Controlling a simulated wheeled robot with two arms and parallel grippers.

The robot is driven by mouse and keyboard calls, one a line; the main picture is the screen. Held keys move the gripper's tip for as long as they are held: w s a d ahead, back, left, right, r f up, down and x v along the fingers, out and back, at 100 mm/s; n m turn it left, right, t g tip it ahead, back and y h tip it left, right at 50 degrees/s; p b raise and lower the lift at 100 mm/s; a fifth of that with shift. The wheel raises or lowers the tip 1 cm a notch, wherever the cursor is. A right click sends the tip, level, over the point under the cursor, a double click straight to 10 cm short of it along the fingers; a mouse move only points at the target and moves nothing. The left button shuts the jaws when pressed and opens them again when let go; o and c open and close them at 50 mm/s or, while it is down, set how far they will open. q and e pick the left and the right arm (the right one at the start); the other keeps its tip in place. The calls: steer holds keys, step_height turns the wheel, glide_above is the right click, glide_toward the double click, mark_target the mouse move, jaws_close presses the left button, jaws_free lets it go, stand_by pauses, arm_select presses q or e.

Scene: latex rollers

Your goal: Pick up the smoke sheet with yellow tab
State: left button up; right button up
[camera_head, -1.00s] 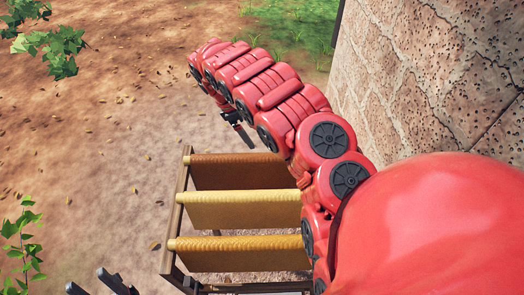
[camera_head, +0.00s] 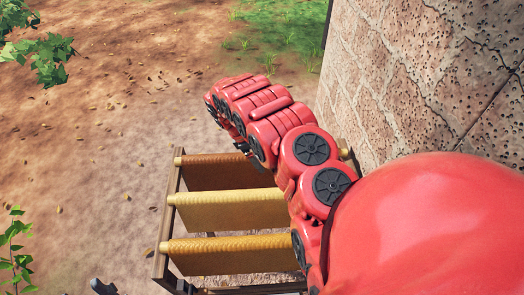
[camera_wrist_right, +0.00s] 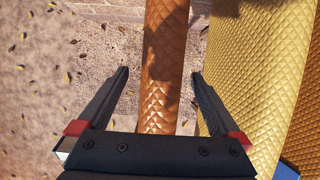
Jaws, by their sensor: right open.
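Three sheets hang over a wooden rack in the head view: a brown one (camera_head: 215,175) at the back, a pale yellow one (camera_head: 225,212) in the middle, and a golden one (camera_head: 230,257) in front. I see no yellow tab on any of them. My right gripper (camera_wrist_right: 160,75) is open. In the right wrist view the brown sheet (camera_wrist_right: 165,60) runs between its fingers, touching neither; I cannot tell how deep it sits. The pale yellow sheet (camera_wrist_right: 250,70) is right of the fingers. In the head view my arm mostly hides this gripper. Only a tip of my left gripper (camera_head: 103,287) shows.
The rack's wooden side rail (camera_head: 168,215) runs along the sheets' left ends. A stone wall (camera_head: 400,90) stands close on the right. A small blue patch (camera_wrist_right: 287,171) shows at the wrist view's lower right. Bare ground (camera_head: 80,150) lies open to the left.

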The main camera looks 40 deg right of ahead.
steer(key=p+x, duration=0.1)
steer(key=x, duration=0.2)
steer(key=shift+s+a+p, duration=0.1)
steer(key=shift+p, duration=0.2)
steer(key=shift+f, duration=0.2)
steer(key=c, duration=0.4)
jaws_close()
